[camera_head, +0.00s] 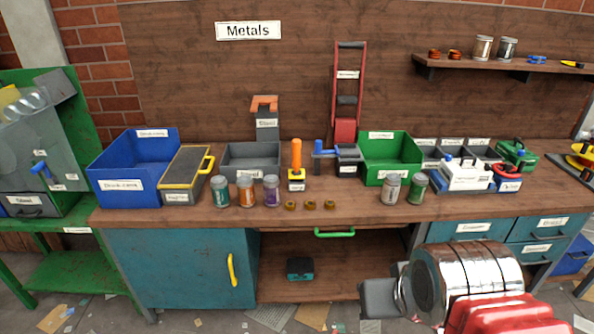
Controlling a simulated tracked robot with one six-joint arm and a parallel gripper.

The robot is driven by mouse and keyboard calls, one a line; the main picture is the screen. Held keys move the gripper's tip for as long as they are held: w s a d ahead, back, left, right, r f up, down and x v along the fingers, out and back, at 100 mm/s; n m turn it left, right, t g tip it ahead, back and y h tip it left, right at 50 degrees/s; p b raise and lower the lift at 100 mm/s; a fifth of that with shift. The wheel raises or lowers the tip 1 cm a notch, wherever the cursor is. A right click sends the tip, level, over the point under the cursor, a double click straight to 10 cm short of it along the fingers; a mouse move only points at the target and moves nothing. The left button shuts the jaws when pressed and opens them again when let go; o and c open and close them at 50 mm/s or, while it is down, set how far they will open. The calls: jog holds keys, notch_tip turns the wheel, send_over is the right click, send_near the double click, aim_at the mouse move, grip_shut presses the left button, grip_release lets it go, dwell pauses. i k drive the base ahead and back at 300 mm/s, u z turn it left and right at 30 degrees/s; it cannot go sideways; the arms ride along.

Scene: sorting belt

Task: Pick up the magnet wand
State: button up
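An upright tool with an orange handle and a yellow-and-black base (297,160) stands near the middle of the workbench. It looks like the magnet wand, but its small label is too blurred to read. My gripper (380,298) is at the lower right, in front of the bench and below its top, well apart from the tool. Its grey end points left, and chrome and red parts of my arm show behind it. I cannot make out its two fingers or anything held between them.
Green (220,190), orange (246,191) and purple (271,190) cans stand left of the tool. Several brass pieces (310,205) lie in front. A grey bin (250,160) is behind left, a blue clamp-like tool (325,150) behind right, and a green bin (392,157) farther right.

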aim_at(296, 143)
jog(key=u, duration=0.1)
jog(key=i, duration=0.75)
jog(key=u, duration=0.6)
jog(key=i, duration=0.95)
jog(key=u, duration=0.45)
